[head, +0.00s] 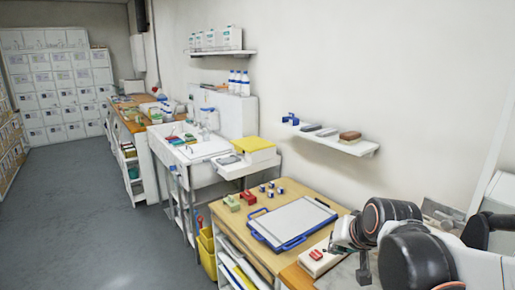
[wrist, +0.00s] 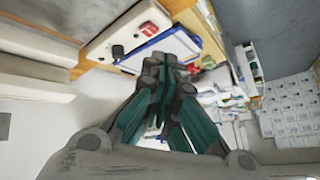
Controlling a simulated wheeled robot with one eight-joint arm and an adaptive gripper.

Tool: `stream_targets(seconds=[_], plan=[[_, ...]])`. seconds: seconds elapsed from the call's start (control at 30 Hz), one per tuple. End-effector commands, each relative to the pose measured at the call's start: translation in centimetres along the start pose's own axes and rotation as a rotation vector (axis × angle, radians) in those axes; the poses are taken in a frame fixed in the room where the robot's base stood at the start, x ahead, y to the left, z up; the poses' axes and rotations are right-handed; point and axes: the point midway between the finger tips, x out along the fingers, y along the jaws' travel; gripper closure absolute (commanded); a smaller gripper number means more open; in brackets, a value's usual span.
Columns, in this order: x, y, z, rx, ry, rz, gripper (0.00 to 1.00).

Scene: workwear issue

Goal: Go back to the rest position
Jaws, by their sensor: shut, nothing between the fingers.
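My gripper (head: 340,246) shows at the lower right of the head view, above the right end of the wooden bench. In the wrist view its teal and grey fingers (wrist: 168,70) are closed together with nothing between them. My arm's dark round joints hide part of the bench's right end in the head view. No object is in the gripper's hold.
A blue-framed tray (head: 260,233) lies on the bench, with several small blue-and-white items, a red block and a green block behind it. A white box with a red top piece (head: 316,254) stands near my gripper. A wall shelf (head: 335,143) is above. Grey floor (head: 100,220) is clear at left.

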Motion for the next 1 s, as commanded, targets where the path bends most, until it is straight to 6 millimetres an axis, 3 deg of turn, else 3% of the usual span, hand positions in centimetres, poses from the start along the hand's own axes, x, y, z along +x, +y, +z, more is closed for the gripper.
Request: stream_targets(seconds=[0.1,0.3,0.6,1.0], plan=[[-2.8,0.5,2.7,-0.062,-0.012,0.019,1.00],[-6.5,1.7,7.1,-0.166,-0.033,0.049,1.00],[-9.7,3.6,12.7,-0.288,-0.058,0.087,1.00],[-10.0,3.9,13.4,-0.303,-0.061,0.092,1.00]])
